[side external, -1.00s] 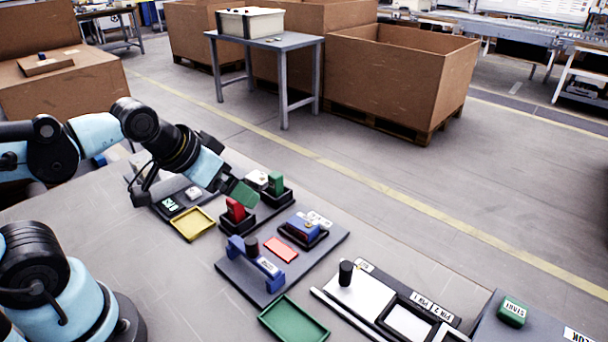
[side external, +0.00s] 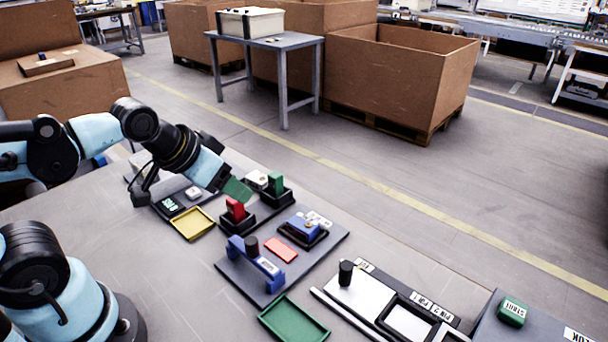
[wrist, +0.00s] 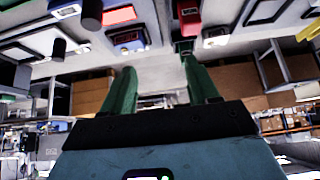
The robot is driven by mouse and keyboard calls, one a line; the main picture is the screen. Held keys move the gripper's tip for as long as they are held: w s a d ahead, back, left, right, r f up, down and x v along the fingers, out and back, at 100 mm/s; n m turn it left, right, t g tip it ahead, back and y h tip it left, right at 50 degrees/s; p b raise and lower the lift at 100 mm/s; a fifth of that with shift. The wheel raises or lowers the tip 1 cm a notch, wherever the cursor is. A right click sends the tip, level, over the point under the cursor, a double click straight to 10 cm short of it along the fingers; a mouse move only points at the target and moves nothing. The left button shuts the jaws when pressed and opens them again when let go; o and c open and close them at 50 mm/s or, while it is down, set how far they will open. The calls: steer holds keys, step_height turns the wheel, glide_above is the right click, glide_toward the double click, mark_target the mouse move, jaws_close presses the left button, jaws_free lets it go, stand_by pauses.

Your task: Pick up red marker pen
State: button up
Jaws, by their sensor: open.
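No thing is clearly recognisable as a red marker pen in either view. An upright red piece (side external: 236,210) stands in a black holder in the side view; it also shows at the top of the wrist view (wrist: 188,12). A flat red rectangle (side external: 281,249) lies on the dark plate, nearer the camera. My gripper (side external: 238,190) has green fingers and hangs above the bench, close to the red piece and apart from it as far as I can tell. In the wrist view my gripper (wrist: 160,80) has its fingers spread with nothing between them.
A green piece (side external: 276,183) stands in a holder beside the red one. A yellow tray (side external: 193,224), a blue bracket (side external: 258,262), a blue block (side external: 304,228) and a green tray (side external: 294,320) lie around. The bench's left front is clear.

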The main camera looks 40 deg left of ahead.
mark_target(230, 199)
steer(key=w+a+f+m+g+y, duration=0.1)
steer(key=a+f+m+g+y, duration=0.1)
steer(key=m, duration=0.4)
steer(key=w+a+f+m+g+y, duration=0.1)
steer(key=a+f+m+g+y, duration=0.1)
steer(key=f+m+y, duration=0.2)
steer(key=w+a+f+m+g+y, duration=0.2)
steer(key=f+m+g+y, duration=0.1)
steer(key=m+y, duration=0.3)
steer(key=shift+a+f+m, duration=0.3)
steer(key=shift+f+m, duration=0.1)
steer(key=shift+m, duration=0.6)
